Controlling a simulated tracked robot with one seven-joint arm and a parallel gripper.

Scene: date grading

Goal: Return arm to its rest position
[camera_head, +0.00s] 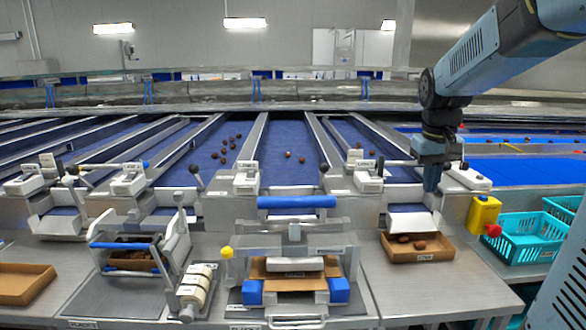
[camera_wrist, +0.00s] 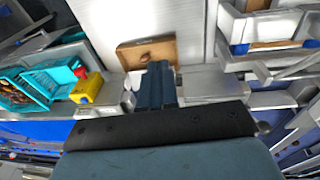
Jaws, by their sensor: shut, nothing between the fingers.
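My gripper (camera_head: 431,180) hangs from my blue-grey arm at the right of the head view, pointing down. Its fingers are together with nothing between them. It is above and just behind a brown cardboard tray (camera_head: 440,249) that holds a few dates (camera_head: 419,245) under a chute. In the wrist view my gripper (camera_wrist: 159,72) points toward the same tray (camera_wrist: 128,55), apart from it, and its fingertips overlap the tray's lower edge in the picture.
A yellow container with a red cap (camera_head: 483,214) and teal crates (camera_head: 527,236) stand to the right. A press-like fixture with a blue handle (camera_head: 297,202) stands in the middle. Another empty tray (camera_head: 22,284) lies far left. Blue date lanes (camera_head: 290,140) run behind.

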